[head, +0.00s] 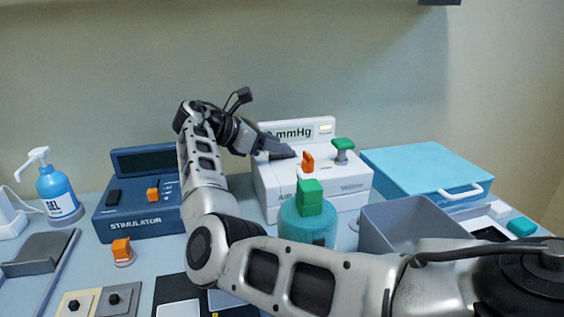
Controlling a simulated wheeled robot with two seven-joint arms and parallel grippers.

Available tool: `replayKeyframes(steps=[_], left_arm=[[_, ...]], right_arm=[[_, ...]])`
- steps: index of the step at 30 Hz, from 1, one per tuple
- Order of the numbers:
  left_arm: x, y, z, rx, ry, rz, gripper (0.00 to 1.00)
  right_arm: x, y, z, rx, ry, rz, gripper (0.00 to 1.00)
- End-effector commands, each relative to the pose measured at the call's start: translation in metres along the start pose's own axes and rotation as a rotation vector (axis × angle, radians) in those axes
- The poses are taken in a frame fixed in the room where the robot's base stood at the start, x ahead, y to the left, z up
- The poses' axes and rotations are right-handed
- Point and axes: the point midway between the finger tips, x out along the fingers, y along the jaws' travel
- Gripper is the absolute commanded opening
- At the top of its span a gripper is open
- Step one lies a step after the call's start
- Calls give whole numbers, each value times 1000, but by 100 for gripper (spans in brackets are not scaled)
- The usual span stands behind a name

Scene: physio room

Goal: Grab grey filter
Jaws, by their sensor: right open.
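My right arm comes in from the lower right and bends up and back. Its right gripper (284,152) is open and points right, over the left part of the top of the white AIR machine (345,185) with the "mmHg" display. No object shows between its fingers. I cannot pick out a grey filter with certainty; the gripper hides part of the machine's top. An orange knob (308,161) and a green knob (343,148) stand on the machine, right of the fingertips. My left gripper is not in view.
A teal jar with a green top (310,198) stands before the machine. A grey open bin (410,224) and a blue case (425,170) are at right. The blue stimulator (130,222) and gel bottle (58,192) are at left. Square plates (118,300) lie in front.

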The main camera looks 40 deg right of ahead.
Motion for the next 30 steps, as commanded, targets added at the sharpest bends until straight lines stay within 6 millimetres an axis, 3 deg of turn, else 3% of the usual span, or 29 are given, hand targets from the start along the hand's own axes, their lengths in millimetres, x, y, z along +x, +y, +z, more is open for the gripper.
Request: replayKeyframes(steps=[2, 6, 7, 20, 23, 30], left_arm=[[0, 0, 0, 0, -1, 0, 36], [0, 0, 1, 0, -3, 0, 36], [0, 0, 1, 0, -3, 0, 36], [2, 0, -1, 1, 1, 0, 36], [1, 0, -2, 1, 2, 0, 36], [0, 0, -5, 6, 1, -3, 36]], right_arm=[[0, 0, 0, 0, 0, 0, 41], [0, 0, 0, 1, 0, 0, 2], [0, 0, 0, 1, 0, 0, 0], [-2, 1, 3, 1, -1, 2, 0], [-7, 1, 14, 3, -3, 4, 0], [-28, 1, 59, 8, -5, 5, 0]])
